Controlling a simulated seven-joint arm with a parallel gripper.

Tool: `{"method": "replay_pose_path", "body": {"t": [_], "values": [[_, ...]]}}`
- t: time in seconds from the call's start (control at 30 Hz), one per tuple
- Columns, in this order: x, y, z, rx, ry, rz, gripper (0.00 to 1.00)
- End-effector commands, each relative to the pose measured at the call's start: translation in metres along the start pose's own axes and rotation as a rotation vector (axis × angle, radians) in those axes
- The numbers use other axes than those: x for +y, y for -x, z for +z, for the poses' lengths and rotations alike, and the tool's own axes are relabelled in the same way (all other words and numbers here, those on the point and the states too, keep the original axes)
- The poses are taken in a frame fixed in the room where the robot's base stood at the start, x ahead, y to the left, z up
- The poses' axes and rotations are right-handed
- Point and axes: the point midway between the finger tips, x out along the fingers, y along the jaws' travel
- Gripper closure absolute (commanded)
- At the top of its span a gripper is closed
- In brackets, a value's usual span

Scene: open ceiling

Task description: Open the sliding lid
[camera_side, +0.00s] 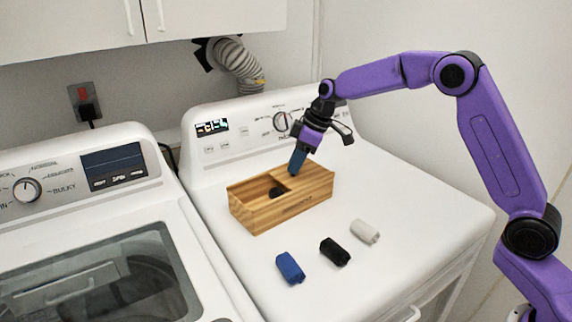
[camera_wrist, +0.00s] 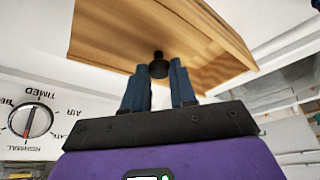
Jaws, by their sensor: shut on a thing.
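A light wooden box (camera_side: 270,217) stands on the white machine on the right. Its wooden sliding lid (camera_side: 314,177) covers the right part, and the left part is open. A dark item (camera_side: 275,191) shows inside the open part. My gripper (camera_side: 293,171) points down at the lid's left part in the side view. In the wrist view, its blue fingers (camera_wrist: 159,82) are on either side of a black knob (camera_wrist: 158,66) on the lid (camera_wrist: 130,30). The gripper is shut on this knob; in the side view the fingers hide it.
A blue (camera_side: 290,268), a black (camera_side: 335,252) and a white small object (camera_side: 364,231) lie in front of the box. The control panel (camera_side: 245,130) rises behind it. The machine top at right is clear.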

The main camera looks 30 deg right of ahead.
Motion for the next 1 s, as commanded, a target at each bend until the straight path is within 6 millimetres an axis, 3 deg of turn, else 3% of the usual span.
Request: {"method": "replay_pose_path", "body": {"t": [0.2,0.23,0.3,0.67,0.77,1.0], "values": [[0.000,0.000,-0.001,0.001,0.000,0.000,1.00],[0.000,0.000,-0.001,0.001,0.000,0.000,0.64],[0.000,0.000,-0.001,0.001,0.000,0.000,0.48],[-0.001,0.004,-0.001,0.001,0.000,0.000,0.48],[0.000,0.015,-0.001,0.003,0.000,0.002,0.48],[0.000,0.061,-0.002,0.005,0.001,0.004,0.48]]}}
